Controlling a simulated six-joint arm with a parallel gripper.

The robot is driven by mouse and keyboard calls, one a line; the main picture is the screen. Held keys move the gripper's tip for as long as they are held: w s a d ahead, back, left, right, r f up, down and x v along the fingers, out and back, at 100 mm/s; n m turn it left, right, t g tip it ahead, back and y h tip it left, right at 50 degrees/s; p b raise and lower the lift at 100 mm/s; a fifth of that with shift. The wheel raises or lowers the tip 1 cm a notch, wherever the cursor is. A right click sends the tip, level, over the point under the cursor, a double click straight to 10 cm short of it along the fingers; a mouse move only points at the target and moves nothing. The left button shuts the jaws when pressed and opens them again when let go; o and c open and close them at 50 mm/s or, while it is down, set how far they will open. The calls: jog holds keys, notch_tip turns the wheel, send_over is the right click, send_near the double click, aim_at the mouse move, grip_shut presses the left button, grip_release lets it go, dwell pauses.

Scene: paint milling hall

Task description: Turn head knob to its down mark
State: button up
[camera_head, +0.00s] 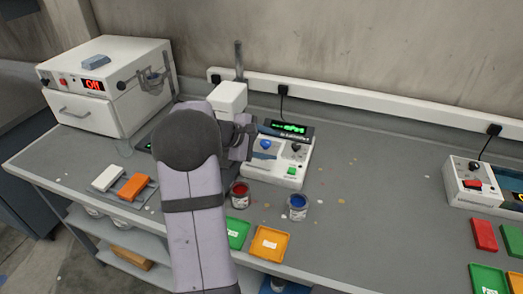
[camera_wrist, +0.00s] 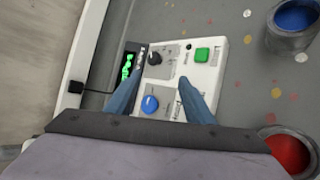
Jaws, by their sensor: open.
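A white mixer unit (camera_head: 275,165) with a lit green display stands on the bench in the head view. Its panel has a blue knob (camera_head: 266,144), a black knob (camera_head: 296,147) and a green button (camera_head: 291,171). Their labels are too small to read, so I cannot tell which is the head knob. My gripper (camera_wrist: 158,76) is open and empty over the panel in the wrist view. The blue knob (camera_wrist: 149,104) appears between its blue fingers, with the black knob (camera_wrist: 155,59) beyond the tips. I see no clear contact. My arm partly hides the unit's left side.
Red (camera_head: 239,194) and blue (camera_head: 298,206) paint cans stand in front of the unit. Green (camera_head: 237,233) and orange (camera_head: 270,244) trays lie nearer the edge. A white oven (camera_head: 108,85) stands left, another device (camera_head: 485,183) far right.

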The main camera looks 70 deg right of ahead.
aim_at(265, 143)
jog(key=w+n+h, duration=0.1)
jog(key=n, duration=0.4)
jog(key=w+a+f+n+t+h+b, duration=0.1)
jog(key=w+n, duration=0.1)
jog(key=n, duration=0.2)
jog(key=w+a+n+t+h+b, duration=0.1)
jog(key=w+n+h, duration=0.1)
jog(key=n, duration=0.3)
jog(key=shift+w+f+n, duration=0.25)
jog(key=shift+f+n, duration=0.05)
jog(key=shift+w+n+t+h, duration=0.3)
jog(key=shift+w+n, duration=0.05)
jog(key=shift+n, duration=0.35)
jog(key=shift+p+x, duration=0.65)
jog(key=shift+x, duration=2.95)
jog(key=shift+f, duration=0.1)
jog(key=c, duration=1)
